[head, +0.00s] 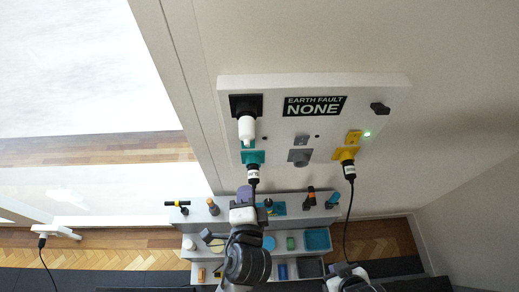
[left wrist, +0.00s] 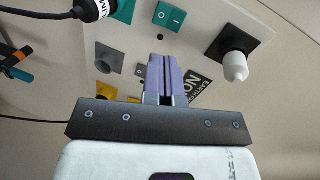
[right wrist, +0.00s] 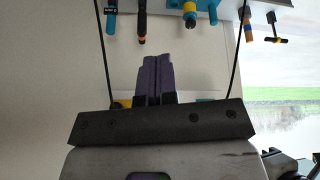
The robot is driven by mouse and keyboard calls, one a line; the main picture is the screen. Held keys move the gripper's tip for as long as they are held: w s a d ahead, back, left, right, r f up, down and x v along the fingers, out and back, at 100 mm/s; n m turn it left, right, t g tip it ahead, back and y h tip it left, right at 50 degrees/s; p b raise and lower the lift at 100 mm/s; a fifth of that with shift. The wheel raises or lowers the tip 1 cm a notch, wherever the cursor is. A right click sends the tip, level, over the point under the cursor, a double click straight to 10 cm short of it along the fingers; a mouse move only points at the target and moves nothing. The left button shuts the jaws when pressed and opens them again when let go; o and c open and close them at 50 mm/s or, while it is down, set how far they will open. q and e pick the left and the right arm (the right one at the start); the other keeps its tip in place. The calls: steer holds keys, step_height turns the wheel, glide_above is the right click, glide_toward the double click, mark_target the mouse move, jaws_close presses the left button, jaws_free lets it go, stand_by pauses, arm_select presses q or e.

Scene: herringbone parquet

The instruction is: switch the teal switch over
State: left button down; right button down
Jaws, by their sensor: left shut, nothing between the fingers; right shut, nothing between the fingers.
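The teal switch (head: 248,144) is a small rocker on the white wall panel (head: 395,92), just above the teal socket (head: 253,157). It also shows in the left wrist view (left wrist: 169,17), near the top edge, with I and O marks. Its tilt is too small to tell. My left gripper (head: 244,190) is below the teal socket and apart from the switch. In the left wrist view its purple fingers (left wrist: 161,72) are shut and empty. My right gripper (right wrist: 155,72) is shut and empty, low at the right in the head view.
A black plug with a cable (head: 253,175) sits in the teal socket, beside my left fingers. The yellow socket (head: 345,154) holds another cabled plug (head: 349,171). A grey switch and socket (head: 300,157) lie between. A shelf with tools and bins (head: 318,239) is below.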

mark_target(246, 145)
arm_select(q)
steer(key=shift+d+r+m, duration=0.15)
steer(key=shift+r+m, duration=0.1)
steer(key=shift+m, duration=0.75)
arm_select(e)
steer(key=shift+s+d+f+m+g, duration=0.15)
steer(key=shift+s+f+m+g, duration=0.15)
steer(key=shift+s+g, duration=0.25)
steer(key=shift+s+d+f+m+g, duration=0.15)
steer(key=shift+s+f+m+g, duration=0.15)
steer(key=shift+s, duration=0.35)
arm_select(q)
steer(key=shift+w, duration=0.1)
arm_select(e)
steer(key=shift+r, duration=0.1)
